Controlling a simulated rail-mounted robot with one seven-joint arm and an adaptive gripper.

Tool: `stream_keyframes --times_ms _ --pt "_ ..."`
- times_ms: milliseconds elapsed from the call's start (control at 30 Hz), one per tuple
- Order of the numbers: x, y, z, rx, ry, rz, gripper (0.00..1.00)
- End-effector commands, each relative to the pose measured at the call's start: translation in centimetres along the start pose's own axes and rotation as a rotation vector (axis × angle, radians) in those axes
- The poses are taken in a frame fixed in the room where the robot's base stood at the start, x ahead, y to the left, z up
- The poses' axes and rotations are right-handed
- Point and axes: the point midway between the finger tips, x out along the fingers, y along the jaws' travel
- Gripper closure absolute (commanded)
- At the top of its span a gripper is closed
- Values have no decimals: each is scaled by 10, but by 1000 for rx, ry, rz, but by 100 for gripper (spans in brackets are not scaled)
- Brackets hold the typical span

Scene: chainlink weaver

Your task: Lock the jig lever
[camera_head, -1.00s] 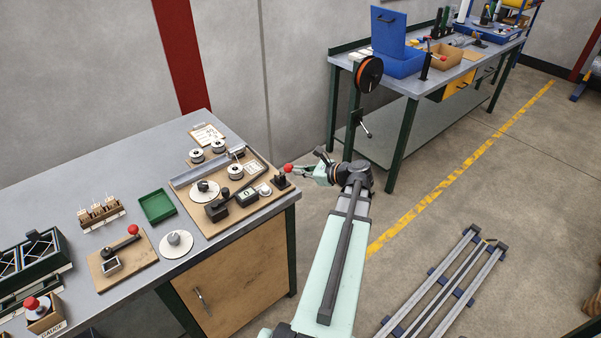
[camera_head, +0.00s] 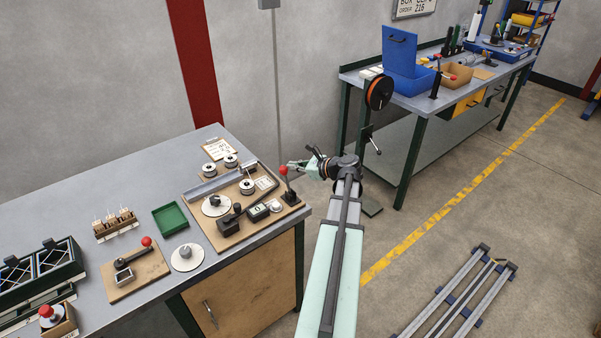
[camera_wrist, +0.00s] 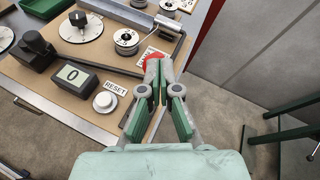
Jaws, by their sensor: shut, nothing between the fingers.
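A lever with a red knob (camera_head: 283,170) stands raised from its black base (camera_head: 290,198) at the right corner of a wooden jig board (camera_head: 215,240). In the wrist view the red knob (camera_wrist: 153,56) is partly hidden behind my fingers, and the lever's shaft is mostly hidden. My gripper (camera_head: 290,164) is shut and empty, with its tips right by the knob; it also shows in the wrist view (camera_wrist: 157,75). I cannot tell whether they touch. A second red-knobbed lever (camera_head: 146,242) lies low on a smaller board to the left.
The jig board carries spools, a counter (camera_wrist: 75,77) reading 0 and a RESET button (camera_wrist: 105,102). A green tray (camera_head: 170,219) and a round disc (camera_head: 187,257) lie to its left.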

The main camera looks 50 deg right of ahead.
Motion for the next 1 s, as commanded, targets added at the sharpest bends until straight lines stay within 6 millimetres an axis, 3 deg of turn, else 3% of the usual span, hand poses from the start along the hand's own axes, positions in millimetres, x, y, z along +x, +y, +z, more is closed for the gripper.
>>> stream_keyframes --times_ms 400,1000 --pt "36 -14 4 0 0 1 100" --pt "46 -17 3 0 1 0 100"
